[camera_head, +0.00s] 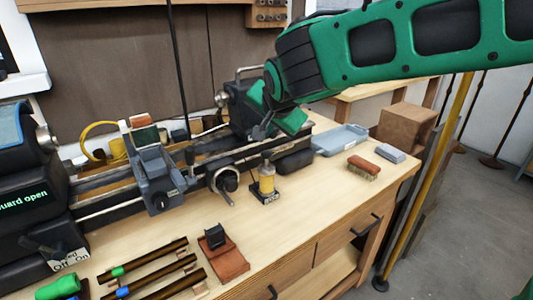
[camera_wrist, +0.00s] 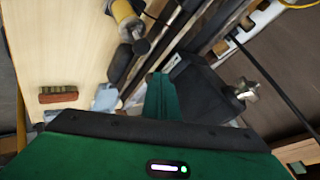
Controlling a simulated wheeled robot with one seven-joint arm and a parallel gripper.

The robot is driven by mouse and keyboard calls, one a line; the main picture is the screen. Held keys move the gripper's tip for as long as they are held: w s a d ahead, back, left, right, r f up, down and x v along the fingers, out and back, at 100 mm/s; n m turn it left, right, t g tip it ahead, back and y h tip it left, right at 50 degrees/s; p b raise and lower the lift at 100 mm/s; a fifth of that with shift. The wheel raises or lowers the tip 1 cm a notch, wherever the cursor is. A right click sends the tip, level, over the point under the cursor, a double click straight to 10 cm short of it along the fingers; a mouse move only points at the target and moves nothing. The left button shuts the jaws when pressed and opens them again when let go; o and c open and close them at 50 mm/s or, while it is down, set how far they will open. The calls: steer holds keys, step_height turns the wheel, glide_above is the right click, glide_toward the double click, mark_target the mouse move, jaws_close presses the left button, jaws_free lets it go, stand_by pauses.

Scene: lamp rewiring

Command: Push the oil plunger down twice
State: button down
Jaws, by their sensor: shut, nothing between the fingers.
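My gripper (camera_head: 260,132) is shut and empty, above and behind the oiler by the lathe's tailstock, apart from the plunger. Its green fingers (camera_wrist: 159,78) show in the wrist view, below the knob.
The lathe tailstock (camera_head: 240,108) stands close behind my gripper. A handwheel (camera_head: 226,181) is left of the oiler. A blue-grey tray (camera_head: 340,140), a brush (camera_head: 363,168) and a grey block (camera_head: 390,153) lie to the right. The bench front right of the oiler is clear.

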mark_target(266, 152)
steer(key=shift+f, duration=1.65)
steer(key=shift+s+f, duration=0.1)
steer(key=shift+f, duration=1.6)
stand_by(2.2)
steer(key=shift+r, duration=1.75)
steer(key=shift+r, duration=2.5)
